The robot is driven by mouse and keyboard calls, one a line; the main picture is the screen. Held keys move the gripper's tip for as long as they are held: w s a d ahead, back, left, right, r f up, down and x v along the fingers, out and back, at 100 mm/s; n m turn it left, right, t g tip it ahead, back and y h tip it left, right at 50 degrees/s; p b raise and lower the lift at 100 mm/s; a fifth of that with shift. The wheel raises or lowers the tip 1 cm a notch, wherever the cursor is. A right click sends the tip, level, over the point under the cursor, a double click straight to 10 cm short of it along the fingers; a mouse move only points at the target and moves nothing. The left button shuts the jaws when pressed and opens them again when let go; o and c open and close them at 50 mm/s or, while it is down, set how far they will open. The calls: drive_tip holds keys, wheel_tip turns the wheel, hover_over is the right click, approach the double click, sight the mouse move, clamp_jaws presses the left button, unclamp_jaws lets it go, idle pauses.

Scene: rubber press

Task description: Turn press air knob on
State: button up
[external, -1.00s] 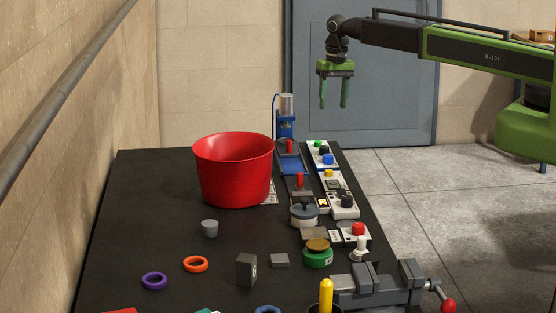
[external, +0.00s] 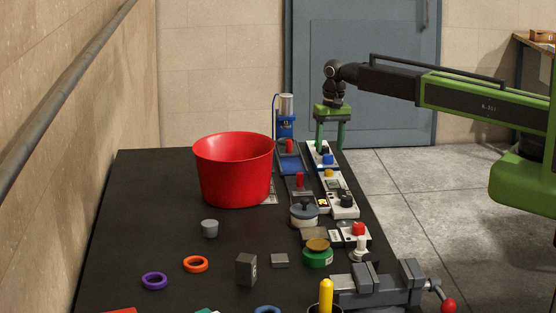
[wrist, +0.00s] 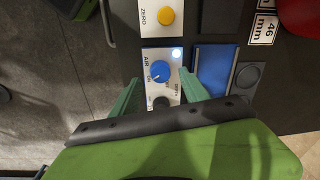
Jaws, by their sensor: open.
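The white panel (external: 334,163) with the AIR label lies at the far right of the bench. The blue AIR knob (wrist: 161,72) sits on it, its pointer toward the lower left in the wrist view; it also shows in the external view (external: 327,160). My gripper (external: 329,148) is open and points down over the far end of this panel. In the wrist view its fingers (wrist: 160,93) straddle the dark knob's area, short of the blue knob. Contact cannot be told.
A blue press (external: 287,150) with a red handle stands just left of the panel. A ZERO panel with a yellow button (wrist: 165,16) lies beyond the AIR knob. A red bucket (external: 234,170) stands further left. The floor right of the bench is clear.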

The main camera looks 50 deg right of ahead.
sight(326, 155)
wheel_tip(326, 155, down, 3)
drive_tip(key=shift+w+a+f+b, duration=0.1)
drive_tip(key=shift+f+b, duration=0.05)
drive_tip(key=shift+b, duration=0.75)
clamp_jaws()
